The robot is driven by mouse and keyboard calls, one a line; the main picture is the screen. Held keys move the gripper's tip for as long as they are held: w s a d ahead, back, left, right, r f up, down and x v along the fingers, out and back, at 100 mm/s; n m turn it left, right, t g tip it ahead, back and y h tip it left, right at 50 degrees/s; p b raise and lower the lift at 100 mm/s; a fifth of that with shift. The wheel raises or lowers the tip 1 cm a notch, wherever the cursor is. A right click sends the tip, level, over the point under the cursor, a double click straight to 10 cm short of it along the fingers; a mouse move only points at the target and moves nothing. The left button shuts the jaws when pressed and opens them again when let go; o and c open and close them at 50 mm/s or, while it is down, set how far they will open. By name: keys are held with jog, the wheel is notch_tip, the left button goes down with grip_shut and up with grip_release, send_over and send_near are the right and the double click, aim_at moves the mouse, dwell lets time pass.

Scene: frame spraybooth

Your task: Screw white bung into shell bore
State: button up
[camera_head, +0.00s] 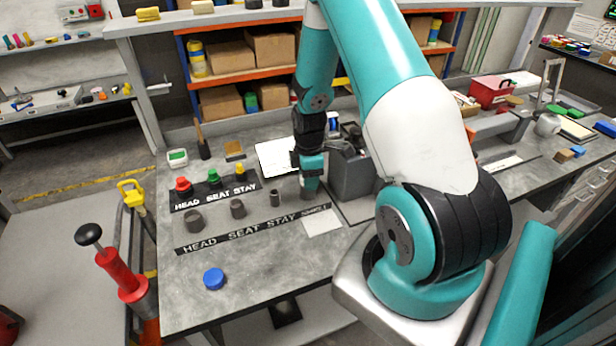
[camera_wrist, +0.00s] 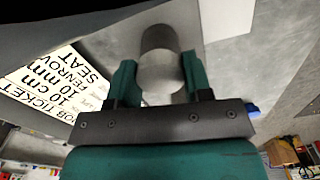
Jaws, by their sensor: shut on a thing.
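My gripper (camera_head: 312,176) points down over the workbench, at the right end of the row of dark cylinders. In the wrist view its teal fingers (camera_wrist: 160,82) are shut on a pale, rounded piece, the white bung (camera_wrist: 163,80). A darker grey cylinder, the shell (camera_wrist: 160,40), lies in line with the bung at its far end. They look touching or nearly so; I cannot tell whether the bung is inside the bore. In the head view a dark piece of the shell (camera_head: 307,193) shows just under my gripper, and the bung is hidden there.
Three dark cylinders stand left of my gripper, the nearest one (camera_head: 274,198) close by. Red, green and yellow knobs (camera_head: 214,178) stand behind them. A grey box (camera_head: 352,175) is close right of my gripper. A blue disc (camera_head: 214,278) lies on the clear front-left bench.

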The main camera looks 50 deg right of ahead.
jog(key=shift+s+d+f+m, duration=0.25)
jog(key=shift+f+m, duration=0.05)
jog(key=shift+m, duration=0.6)
jog(key=shift+a+m, duration=0.1)
jog(key=shift+m, duration=0.9)
jog(key=shift+a, duration=0.1)
jog(key=m, duration=0.3)
jog(key=shift+w+a+m, duration=0.1)
jog(key=shift+m, duration=0.3)
jog(key=shift+r+m, duration=0.1)
jog(key=shift+m, duration=0.3)
jog(key=m, duration=0.2)
jog(key=shift+a+m, duration=0.1)
jog(key=shift+m, duration=1.2)
